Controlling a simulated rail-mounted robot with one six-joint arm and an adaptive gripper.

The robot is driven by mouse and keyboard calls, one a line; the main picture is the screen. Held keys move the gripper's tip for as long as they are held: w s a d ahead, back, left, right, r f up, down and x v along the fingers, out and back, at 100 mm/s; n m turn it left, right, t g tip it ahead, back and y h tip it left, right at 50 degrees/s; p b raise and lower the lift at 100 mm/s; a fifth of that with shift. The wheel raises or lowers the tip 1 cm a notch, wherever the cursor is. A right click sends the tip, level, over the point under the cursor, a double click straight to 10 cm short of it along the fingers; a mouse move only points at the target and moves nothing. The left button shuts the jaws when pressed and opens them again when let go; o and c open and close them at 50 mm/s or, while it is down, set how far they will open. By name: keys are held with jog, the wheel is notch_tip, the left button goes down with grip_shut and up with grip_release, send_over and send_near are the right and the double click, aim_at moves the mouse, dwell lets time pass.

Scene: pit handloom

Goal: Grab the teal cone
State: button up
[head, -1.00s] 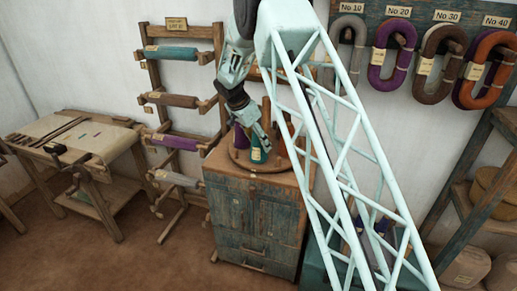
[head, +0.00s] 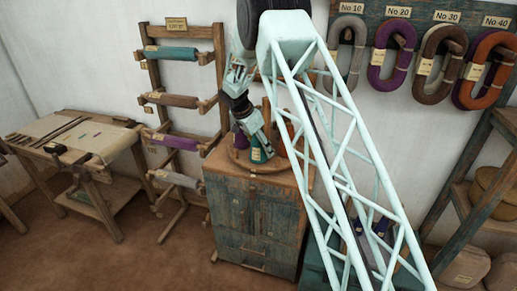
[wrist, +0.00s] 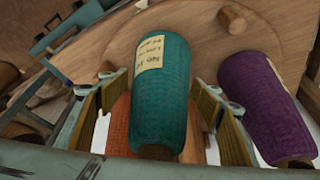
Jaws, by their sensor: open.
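The teal cone (wrist: 165,85) stands on a round wooden turntable (wrist: 200,25) and carries a cream label. It also shows in the head view (head: 256,157), small and partly covered by my gripper (head: 264,148). In the wrist view my gripper (wrist: 160,105) is open, with one finger on each side of the teal cone. A gap shows on the right; whether the left finger touches is hard to tell.
A purple cone (wrist: 265,115) stands close outside the right finger. An orange cone (wrist: 117,128) shows partly behind the left finger. Wooden pegs (wrist: 232,18) rise from the turntable, which sits on a wooden cabinet (head: 250,215).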

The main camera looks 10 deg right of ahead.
jog(key=shift+x, duration=1.5)
jog(key=shift+s, duration=0.1)
jog(key=c, duration=1.1)
